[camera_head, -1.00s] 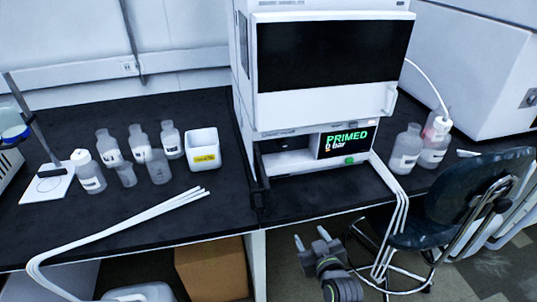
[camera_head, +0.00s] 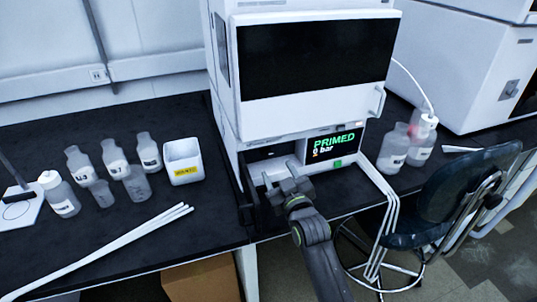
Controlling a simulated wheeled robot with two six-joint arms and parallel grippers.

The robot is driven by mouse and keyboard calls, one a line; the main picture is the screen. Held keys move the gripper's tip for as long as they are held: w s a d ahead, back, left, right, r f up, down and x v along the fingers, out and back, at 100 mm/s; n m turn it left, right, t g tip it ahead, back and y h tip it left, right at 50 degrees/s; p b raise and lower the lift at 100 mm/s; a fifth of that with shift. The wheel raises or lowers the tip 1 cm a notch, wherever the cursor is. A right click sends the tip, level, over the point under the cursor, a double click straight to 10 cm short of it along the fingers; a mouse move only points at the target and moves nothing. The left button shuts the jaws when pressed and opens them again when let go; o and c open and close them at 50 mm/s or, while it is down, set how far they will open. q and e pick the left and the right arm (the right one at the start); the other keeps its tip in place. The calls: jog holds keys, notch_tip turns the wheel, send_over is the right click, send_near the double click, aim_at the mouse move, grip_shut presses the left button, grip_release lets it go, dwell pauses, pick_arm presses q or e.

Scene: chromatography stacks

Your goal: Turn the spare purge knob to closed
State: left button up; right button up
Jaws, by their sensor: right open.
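The white chromatography stack (camera_head: 310,120) stands on the black bench. Its lower module has a small screen (camera_head: 333,145) reading "PRIMED 0 bar" in green, with a small green spot (camera_head: 337,164) below it. My right gripper (camera_head: 280,172) is in front of this lower module, left of the screen. Its fingers are apart, with nothing seen between them. I cannot make out the spare purge knob; the gripper covers part of the module's front. My left gripper is not in view.
Several clear bottles (camera_head: 115,158) and a white bin with a yellow label (camera_head: 184,161) stand on the left. White tubes (camera_head: 130,232) lie near the bench's front. Two bottles (camera_head: 394,148) and a dark chair (camera_head: 455,195) are on the right.

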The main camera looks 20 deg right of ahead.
aim_at(268, 154)
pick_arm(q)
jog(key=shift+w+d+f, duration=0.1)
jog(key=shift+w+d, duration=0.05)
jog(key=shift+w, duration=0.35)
pick_arm(e)
jog(key=w, duration=0.8)
jog(key=shift+w+a, duration=0.15)
jog(key=shift+w, duration=0.1)
jog(key=c, duration=1)
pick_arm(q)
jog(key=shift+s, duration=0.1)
pick_arm(e)
jog(key=shift+o, duration=0.2)
